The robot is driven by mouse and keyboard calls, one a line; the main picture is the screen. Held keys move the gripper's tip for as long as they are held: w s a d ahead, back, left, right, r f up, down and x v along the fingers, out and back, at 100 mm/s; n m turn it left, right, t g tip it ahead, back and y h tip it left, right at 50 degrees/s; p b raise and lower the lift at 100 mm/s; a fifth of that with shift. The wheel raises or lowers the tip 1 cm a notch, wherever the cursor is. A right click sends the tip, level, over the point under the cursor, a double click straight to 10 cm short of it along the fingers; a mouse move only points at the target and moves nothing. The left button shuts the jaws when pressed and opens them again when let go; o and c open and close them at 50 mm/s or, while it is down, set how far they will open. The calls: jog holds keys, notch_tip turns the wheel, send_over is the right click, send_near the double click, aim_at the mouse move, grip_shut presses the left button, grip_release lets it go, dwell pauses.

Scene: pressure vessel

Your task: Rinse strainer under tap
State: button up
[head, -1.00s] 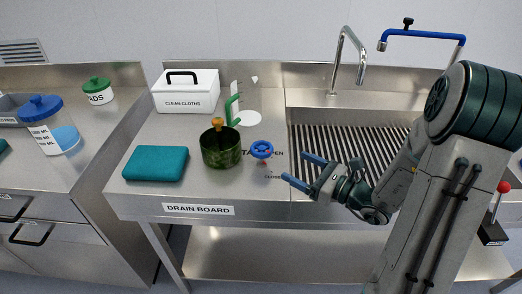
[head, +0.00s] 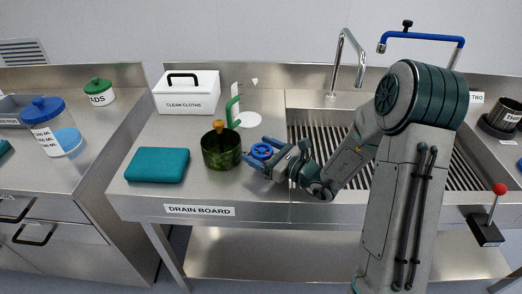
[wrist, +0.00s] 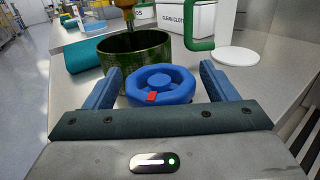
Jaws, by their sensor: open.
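A blue handwheel (head: 262,151) stands on the drain board just left of the sink; it also shows in the wrist view (wrist: 160,85) with a red mark on its near rim. My gripper (head: 260,152) is open, with one blue finger on each side of the wheel; whether the fingers touch it I cannot tell. A dark green mottled round vessel (head: 221,152) with an amber knob stands just left of the wheel. A silver gooseneck tap (head: 345,45) rises behind the sink (head: 303,121); no water shows. I cannot pick out a clear strainer.
A teal folded cloth (head: 157,165) lies left of the vessel. A white clean cloths box (head: 187,95) and a green upright handle (head: 232,112) stand behind. A blue pipe (head: 425,36) hangs at back right. A red-knobbed lever (head: 499,189) sits at front right.

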jog(key=c, duration=1)
jog(key=shift+g, duration=0.3)
jog(key=shift+n+g+y, duration=1.2)
jog(key=shift+n+g, duration=0.5)
jog(key=shift+g, duration=0.4)
jog(key=o, duration=1)
